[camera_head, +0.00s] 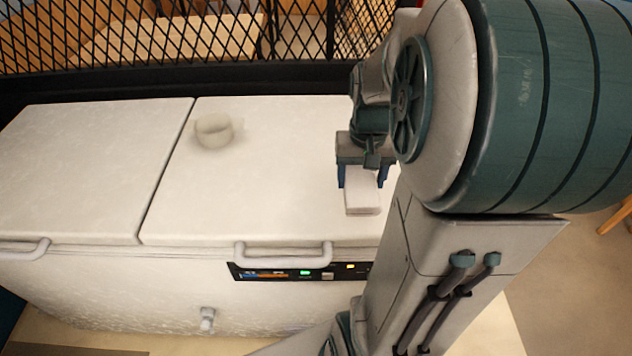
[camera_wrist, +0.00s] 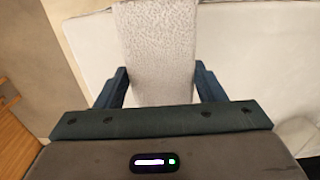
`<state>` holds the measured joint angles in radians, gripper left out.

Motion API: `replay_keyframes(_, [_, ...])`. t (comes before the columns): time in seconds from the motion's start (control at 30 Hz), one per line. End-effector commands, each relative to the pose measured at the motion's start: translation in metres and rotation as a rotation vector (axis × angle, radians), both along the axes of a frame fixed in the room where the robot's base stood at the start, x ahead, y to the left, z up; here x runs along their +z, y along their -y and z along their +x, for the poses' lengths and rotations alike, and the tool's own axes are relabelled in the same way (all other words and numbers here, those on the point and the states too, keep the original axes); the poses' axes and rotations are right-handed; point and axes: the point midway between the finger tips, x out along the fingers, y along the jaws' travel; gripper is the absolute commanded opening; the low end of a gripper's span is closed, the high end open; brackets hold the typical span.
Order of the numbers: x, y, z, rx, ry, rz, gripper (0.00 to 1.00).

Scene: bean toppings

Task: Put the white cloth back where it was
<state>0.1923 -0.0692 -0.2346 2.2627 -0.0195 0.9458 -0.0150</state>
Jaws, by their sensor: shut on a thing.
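The white cloth (camera_head: 361,193) is a folded, flat white piece at the right end of the white chest's lid. In the wrist view the cloth (camera_wrist: 157,50) lies between the two blue fingers and reaches out past them. My gripper (camera_head: 359,178) is shut on the cloth from above, with its fingers at the cloth's sides. My gripper (camera_wrist: 158,85) shows in the wrist view too. Whether the cloth rests on the lid or is held just above it, I cannot tell.
The white chest (camera_head: 70,165) has two lids with handles (camera_head: 284,256) and a control panel (camera_head: 300,273) in front. A pale round cup-like thing (camera_head: 214,130) sits on the right lid. A black mesh fence (camera_head: 170,45) stands behind. The middle of the right lid is clear.

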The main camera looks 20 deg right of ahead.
Motion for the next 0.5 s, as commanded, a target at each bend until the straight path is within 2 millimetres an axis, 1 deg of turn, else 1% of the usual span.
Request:
replay_keyframes(0.4, [-0.045, -0.032, 0.069, 0.005, -0.004, 0.0, 0.42])
replay_keyframes(0.5, [-0.055, -0.039, 0.084, 0.005, -0.003, 0.0, 0.42])
